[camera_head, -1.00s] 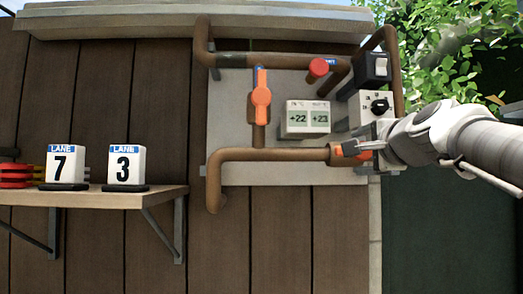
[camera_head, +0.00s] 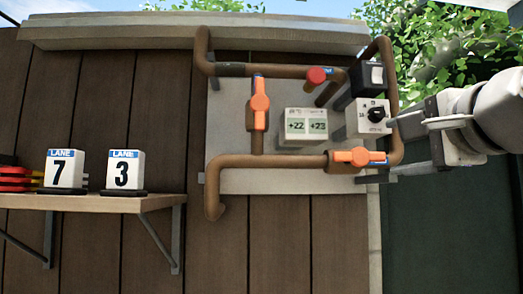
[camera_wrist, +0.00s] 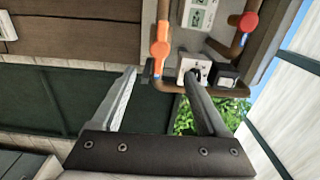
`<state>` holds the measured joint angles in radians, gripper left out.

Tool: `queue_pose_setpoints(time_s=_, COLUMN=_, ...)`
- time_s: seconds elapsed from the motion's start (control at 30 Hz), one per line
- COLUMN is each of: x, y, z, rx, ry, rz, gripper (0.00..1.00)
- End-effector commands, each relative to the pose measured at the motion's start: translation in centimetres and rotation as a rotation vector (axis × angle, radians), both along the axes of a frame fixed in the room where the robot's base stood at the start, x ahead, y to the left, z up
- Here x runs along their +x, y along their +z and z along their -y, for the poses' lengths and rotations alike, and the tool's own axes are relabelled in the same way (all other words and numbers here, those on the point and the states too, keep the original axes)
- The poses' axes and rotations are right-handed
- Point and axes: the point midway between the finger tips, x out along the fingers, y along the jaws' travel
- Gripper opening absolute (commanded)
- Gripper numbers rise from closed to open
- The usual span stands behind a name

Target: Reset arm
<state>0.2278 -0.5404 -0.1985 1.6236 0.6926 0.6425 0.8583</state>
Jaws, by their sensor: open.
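My gripper (camera_head: 382,150) is at the right of the pipe panel in the head view. Its two fingers are spread, with nothing between them that I can see held. The lower orange valve handle (camera_head: 358,157) lies along the horizontal pipe, left of my fingers and apart from them. In the wrist view my gripper (camera_wrist: 160,76) shows both fingers wide apart. The same valve (camera_wrist: 160,42) appears beyond them, and one finger partly covers the dial box (camera_wrist: 185,66).
The panel holds an upright orange valve (camera_head: 260,103), a red knob (camera_head: 317,76), a display (camera_head: 305,126), a dial box (camera_head: 363,117) and a switch box (camera_head: 372,78). Numbered lane blocks (camera_head: 125,170) stand on a shelf (camera_head: 100,201) at left. Brown pipes project from the wall.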

Motion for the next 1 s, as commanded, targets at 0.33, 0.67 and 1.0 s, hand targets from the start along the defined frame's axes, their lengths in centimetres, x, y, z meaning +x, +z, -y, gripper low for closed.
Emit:
queue_pose_setpoints(time_s=0.33, x=0.1, y=0.0, z=0.0, rx=-0.001, ry=0.001, rz=-0.001, gripper=0.77)
queue_pose_setpoints(time_s=0.67, x=1.3, y=-11.5, z=-4.0, rx=-0.3, ry=0.119, rz=-0.252, gripper=0.77)
queue_pose_setpoints(time_s=1.0, x=-2.9, y=-32.0, z=-9.4, rx=-0.919, ry=0.474, rz=-0.637, gripper=0.77)
